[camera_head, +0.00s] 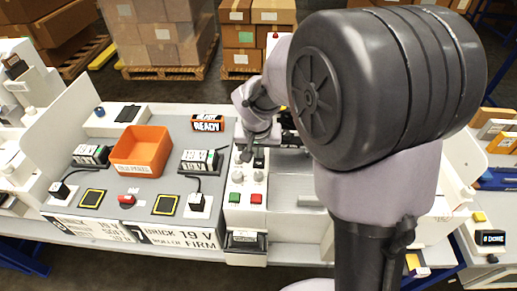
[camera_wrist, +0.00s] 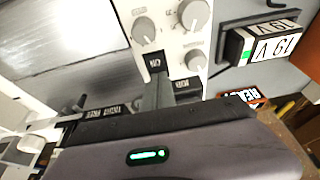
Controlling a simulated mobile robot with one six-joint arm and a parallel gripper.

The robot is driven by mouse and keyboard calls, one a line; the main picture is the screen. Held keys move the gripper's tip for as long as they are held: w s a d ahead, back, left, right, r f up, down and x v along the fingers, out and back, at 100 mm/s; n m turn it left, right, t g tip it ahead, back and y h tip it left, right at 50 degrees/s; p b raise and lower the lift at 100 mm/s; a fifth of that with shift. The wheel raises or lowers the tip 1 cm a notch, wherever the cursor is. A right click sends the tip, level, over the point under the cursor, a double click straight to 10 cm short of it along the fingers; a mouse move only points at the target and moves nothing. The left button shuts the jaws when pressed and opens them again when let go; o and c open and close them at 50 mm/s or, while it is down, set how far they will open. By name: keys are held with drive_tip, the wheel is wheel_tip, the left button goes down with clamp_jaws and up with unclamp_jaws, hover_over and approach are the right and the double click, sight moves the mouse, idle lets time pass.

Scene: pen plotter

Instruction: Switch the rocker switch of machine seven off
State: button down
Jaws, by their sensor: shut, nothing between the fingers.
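The machine whose front plate reads 7 (camera_head: 180,238) stands at the centre left, with a white control panel (camera_head: 246,216) at its right. My gripper (camera_head: 247,152) is at the back of that panel, behind the knobs. In the wrist view my gripper (camera_wrist: 158,92) is shut and empty, its dark fingers pointing at the panel beside a black ON label (camera_wrist: 154,62). The rocker switch is not clearly visible; the fingers seem to cover its area. I cannot tell its position or whether I touch it.
Grey knobs (camera_wrist: 145,30) sit close to my fingers. A green button (camera_head: 234,197) and a red button (camera_head: 257,198) are nearer the panel's front. An orange bin (camera_head: 141,150) and a 19 V battery block (camera_head: 197,160) stand left. My arm hides the right side.

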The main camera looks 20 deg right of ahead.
drive_tip(key=shift+d+r+g+p, duration=0.1)
drive_tip(key=shift+r+g+p, duration=0.25)
drive_tip(key=shift+p, duration=0.75)
drive_tip(key=shift+w+f+b, duration=0.15)
drive_tip(key=shift+f+b, duration=0.35)
drive_tip(key=shift+b, duration=0.05)
drive_tip(key=shift+f, duration=0.1)
drive_tip(key=shift+s+a+b, duration=0.3)
drive_tip(key=shift+s+b, duration=0.15)
drive_tip(key=shift+s, duration=0.45)
